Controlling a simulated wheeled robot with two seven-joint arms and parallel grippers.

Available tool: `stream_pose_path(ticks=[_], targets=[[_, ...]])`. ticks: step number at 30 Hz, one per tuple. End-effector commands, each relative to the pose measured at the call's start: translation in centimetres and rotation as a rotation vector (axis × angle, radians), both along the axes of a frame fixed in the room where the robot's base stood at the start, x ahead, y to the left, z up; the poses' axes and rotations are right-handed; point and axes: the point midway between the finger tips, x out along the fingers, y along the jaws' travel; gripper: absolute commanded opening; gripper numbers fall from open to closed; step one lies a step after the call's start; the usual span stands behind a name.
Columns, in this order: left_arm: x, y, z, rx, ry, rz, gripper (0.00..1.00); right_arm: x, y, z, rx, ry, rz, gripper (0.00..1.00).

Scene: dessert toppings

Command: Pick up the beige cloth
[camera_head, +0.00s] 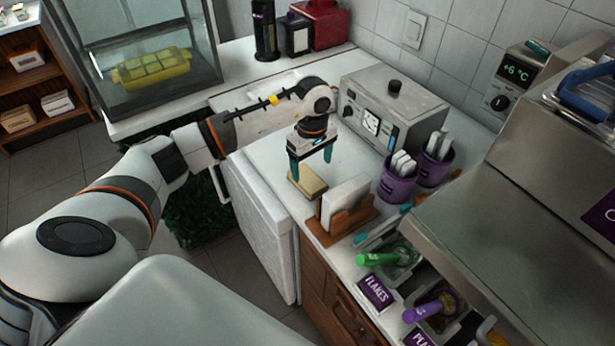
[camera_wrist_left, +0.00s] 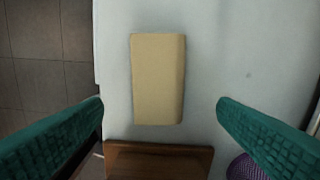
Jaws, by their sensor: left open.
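The beige cloth (camera_head: 307,183) is a folded block lying flat on the white counter, near its front edge. In the left wrist view the beige cloth (camera_wrist_left: 157,79) lies lengthwise, between and beyond the fingertips. My left gripper (camera_head: 311,168) is above the cloth with its teal fingers pointing down. In the left wrist view my left gripper (camera_wrist_left: 160,103) is open, with one finger on each side and nothing between them touching. My right gripper does not show.
A wooden napkin holder (camera_head: 346,217) stands close to the cloth. Purple cups (camera_head: 397,184) with white utensils and a metal appliance (camera_head: 390,112) stand behind. Topping bins with a green-handled scoop (camera_head: 376,259) lie to the right.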

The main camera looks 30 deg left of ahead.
Motion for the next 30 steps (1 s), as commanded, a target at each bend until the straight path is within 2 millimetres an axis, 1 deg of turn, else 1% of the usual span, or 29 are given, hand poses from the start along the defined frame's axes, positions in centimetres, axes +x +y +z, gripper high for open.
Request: stream_pose_path(ticks=[5,9,13,16,22,29,30], targets=[[-0.2,0.1,-1.2,-0.001,0.003,0.001,0.82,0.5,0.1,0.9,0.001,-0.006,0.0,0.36],[-0.6,0.3,-3.3,-0.003,0.005,0.001,0.82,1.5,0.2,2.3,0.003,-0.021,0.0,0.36],[-0.5,0.2,-5.0,-0.002,0.002,0.001,0.82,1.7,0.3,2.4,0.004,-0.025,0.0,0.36],[-0.5,0.3,-5.6,-0.001,0.0,0.0,0.82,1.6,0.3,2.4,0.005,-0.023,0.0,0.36],[-0.4,0.3,-5.7,0.0,-0.001,0.0,0.82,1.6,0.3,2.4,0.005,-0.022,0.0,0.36],[-0.4,0.3,-5.6,0.0,-0.001,0.0,0.44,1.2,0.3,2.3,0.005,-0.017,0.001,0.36],[-0.4,0.3,-5.6,0.0,-0.001,0.0,0.38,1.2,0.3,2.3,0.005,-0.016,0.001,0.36]])
